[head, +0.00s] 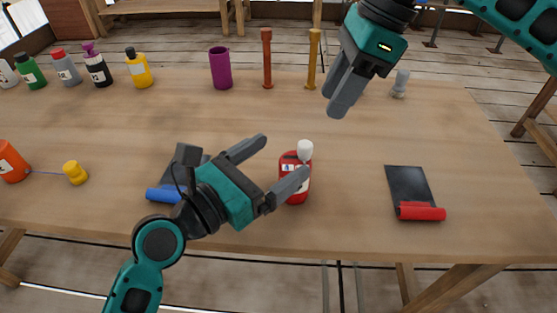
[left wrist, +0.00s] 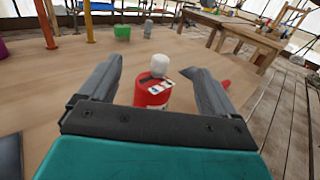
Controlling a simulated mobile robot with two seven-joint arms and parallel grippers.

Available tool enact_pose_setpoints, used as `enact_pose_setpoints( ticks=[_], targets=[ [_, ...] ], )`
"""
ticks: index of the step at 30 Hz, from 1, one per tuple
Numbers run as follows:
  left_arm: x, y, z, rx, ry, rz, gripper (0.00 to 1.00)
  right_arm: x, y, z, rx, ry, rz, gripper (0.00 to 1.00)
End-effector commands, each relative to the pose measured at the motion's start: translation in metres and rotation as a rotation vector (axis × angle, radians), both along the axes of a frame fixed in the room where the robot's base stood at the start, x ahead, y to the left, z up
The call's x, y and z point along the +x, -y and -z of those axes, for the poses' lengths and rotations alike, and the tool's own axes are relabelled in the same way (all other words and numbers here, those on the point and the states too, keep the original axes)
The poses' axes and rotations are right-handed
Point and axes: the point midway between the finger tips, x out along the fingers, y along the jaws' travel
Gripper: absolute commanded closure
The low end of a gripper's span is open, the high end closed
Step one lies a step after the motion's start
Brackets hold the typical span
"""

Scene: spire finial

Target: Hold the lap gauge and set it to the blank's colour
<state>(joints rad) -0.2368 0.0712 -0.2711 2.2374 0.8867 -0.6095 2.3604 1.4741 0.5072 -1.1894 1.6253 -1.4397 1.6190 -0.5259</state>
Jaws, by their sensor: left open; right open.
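A red canister with a white knob (head: 296,188) stands upright near the front middle of the table. It carries a small label with dark, white and coloured patches, and I take it for the lap gauge. In the left wrist view the canister (left wrist: 152,92) stands between the open fingers. My left gripper (head: 286,156) is open, one finger on each side of it; I cannot tell whether they touch. My right gripper (head: 341,95) is open and empty above the back right of the table. I cannot tell which thing is the blank.
A dark plate with a red roll (head: 408,183) lies at right; a blue roll (head: 163,194) lies left, partly behind my arm. A purple cup (head: 220,68), red post (head: 267,58), ochre post (head: 312,60) and grey piece (head: 400,84) stand behind. Several bottles stand at left.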

Motion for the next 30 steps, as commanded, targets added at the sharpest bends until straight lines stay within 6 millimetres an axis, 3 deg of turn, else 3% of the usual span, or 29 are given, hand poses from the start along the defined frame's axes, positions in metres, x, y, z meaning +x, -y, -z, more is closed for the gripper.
enact_pose_setpoints(
  ticks=[11,19,30],
  targets=[
    [0.000,-0.001,0.055,0.008,-0.005,-0.001,0.09,0.000,0.000,0.000,0.000,0.000,0.000,0.57],
    [0.001,-0.001,0.080,0.008,-0.002,-0.001,0.09,0.000,0.000,0.000,0.000,0.000,0.000,0.57],
    [0.040,0.035,0.078,0.000,0.001,-0.003,0.09,0.000,0.000,0.000,0.000,0.000,0.000,0.57]
  ],
)
